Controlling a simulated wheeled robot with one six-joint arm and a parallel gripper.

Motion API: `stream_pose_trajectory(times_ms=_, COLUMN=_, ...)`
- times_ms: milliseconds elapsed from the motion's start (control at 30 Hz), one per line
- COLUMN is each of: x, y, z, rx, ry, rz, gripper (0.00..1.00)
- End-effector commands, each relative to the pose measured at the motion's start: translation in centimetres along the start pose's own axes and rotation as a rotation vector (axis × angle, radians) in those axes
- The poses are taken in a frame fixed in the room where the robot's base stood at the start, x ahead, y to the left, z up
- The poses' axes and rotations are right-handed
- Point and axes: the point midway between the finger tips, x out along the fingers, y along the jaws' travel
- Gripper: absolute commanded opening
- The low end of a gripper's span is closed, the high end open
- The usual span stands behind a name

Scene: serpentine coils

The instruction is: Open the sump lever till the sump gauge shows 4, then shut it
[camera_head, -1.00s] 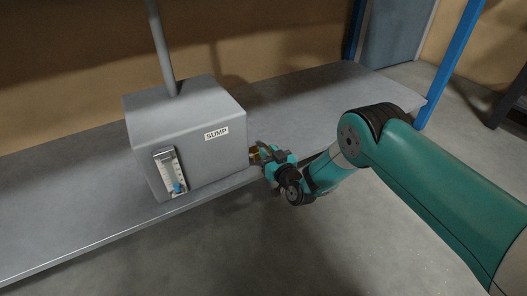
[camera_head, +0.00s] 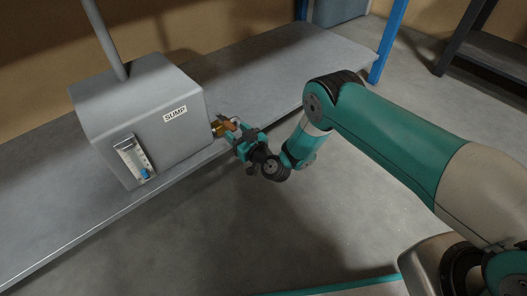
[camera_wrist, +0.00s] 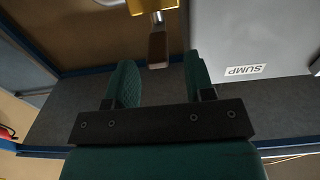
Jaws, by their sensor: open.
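The grey sump tank (camera_head: 150,110) stands on the bench with a SUMP label (camera_head: 175,114). Its gauge (camera_head: 131,157) is on the front face, with a blue float (camera_head: 145,173) low in the tube; the scale is too small to read. A brass valve (camera_head: 218,128) with a brown lever (camera_head: 231,122) sticks out of the tank's right side. In the wrist view the lever handle (camera_wrist: 158,48) points towards my gripper (camera_wrist: 160,72). My gripper is open, its fingertips to either side of the handle's end, with gaps showing. My gripper also shows in the head view (camera_head: 238,133).
The grey bench (camera_head: 290,65) is bare to the right of the tank. A pipe (camera_head: 106,40) rises from the tank's top. A blue post (camera_head: 390,42) stands at the bench's far right end. The floor (camera_head: 240,225) in front is clear.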

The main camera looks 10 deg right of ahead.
Motion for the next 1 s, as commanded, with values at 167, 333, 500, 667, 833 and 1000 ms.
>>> stream_pose_trajectory(times_ms=167, x=-2.2, y=0.2, z=-0.5, rx=0.003, ry=-0.002, rz=0.006, gripper=0.49)
stream_pose_trajectory(times_ms=333, x=-4.8, y=0.1, z=-0.6, rx=0.004, ry=-0.003, rz=0.005, gripper=0.49)
stream_pose_trajectory(times_ms=500, x=-5.8, y=0.1, z=-0.9, rx=0.001, ry=0.001, rz=0.004, gripper=0.49)
stream_pose_trajectory(times_ms=667, x=-7.2, y=0.1, z=-0.9, rx=-0.001, ry=0.001, rz=0.005, gripper=0.49)
stream_pose_trajectory(times_ms=833, x=-9.2, y=0.1, z=-0.9, rx=0.001, ry=0.000, rz=0.004, gripper=0.49)
stream_pose_trajectory(times_ms=1000, x=-11.4, y=0.1, z=-0.7, rx=-0.001, ry=0.001, rz=0.005, gripper=0.49)
